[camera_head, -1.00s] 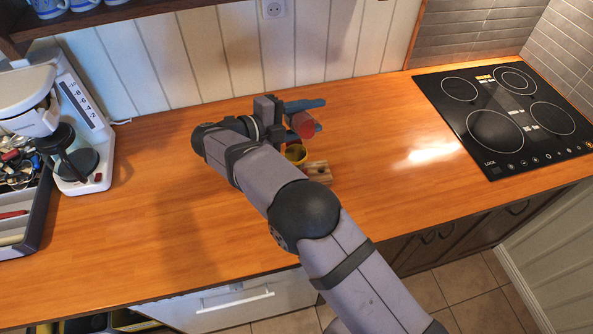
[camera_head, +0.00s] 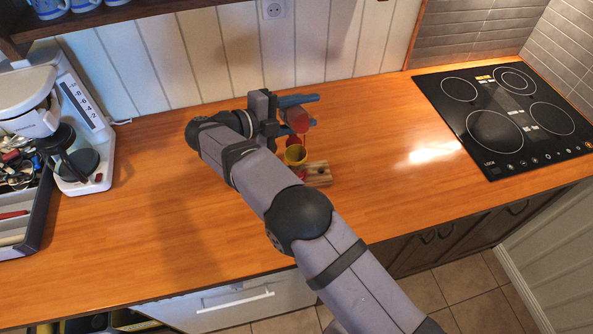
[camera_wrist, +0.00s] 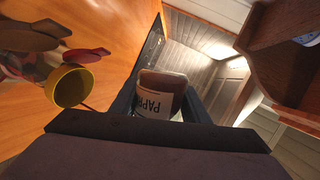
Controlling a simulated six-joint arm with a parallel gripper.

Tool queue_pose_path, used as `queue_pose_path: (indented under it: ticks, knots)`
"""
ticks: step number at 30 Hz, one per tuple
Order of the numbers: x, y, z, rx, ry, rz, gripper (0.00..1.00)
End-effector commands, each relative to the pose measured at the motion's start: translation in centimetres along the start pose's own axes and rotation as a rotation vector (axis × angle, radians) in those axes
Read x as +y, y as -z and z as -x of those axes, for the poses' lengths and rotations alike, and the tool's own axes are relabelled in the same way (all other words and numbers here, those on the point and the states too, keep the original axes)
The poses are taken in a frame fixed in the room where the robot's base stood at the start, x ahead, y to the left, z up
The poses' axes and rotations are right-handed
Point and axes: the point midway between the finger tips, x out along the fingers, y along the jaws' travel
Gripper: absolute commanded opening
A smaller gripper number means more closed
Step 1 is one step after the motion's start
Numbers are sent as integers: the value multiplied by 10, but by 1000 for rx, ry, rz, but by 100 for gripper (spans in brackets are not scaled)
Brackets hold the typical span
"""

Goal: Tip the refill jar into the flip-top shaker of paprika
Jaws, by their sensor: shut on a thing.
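My gripper (camera_head: 307,111) is shut on the refill jar (camera_head: 297,121), between its two blue-lit fingers. The jar is tipped, its reddish mouth toward the lower right; in the wrist view the jar (camera_wrist: 162,88) shows part of a "PAPRIKA" label. A thin red streak runs below its mouth, near a yellow open-topped piece (camera_head: 295,155), which looks like a funnel. It also shows in the wrist view (camera_wrist: 70,87). The shaker beneath it is mostly hidden; a red flap (camera_wrist: 88,55), apparently its lid, stands beside the yellow rim. The fill level cannot be seen.
A small wooden block (camera_head: 318,174) with holes lies just right of the yellow piece. A coffee maker (camera_head: 85,140) and utensil tray (camera_head: 38,215) stand at the left, a black hob (camera_head: 500,115) at the right.

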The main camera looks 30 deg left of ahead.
Motion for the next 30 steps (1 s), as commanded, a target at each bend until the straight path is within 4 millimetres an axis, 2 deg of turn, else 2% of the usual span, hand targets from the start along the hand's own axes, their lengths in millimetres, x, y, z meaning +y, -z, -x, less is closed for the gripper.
queue_pose_path:
  ticks: [30]
  knots:
    - [-11, -12, 8, 0, 1, -3, 0]
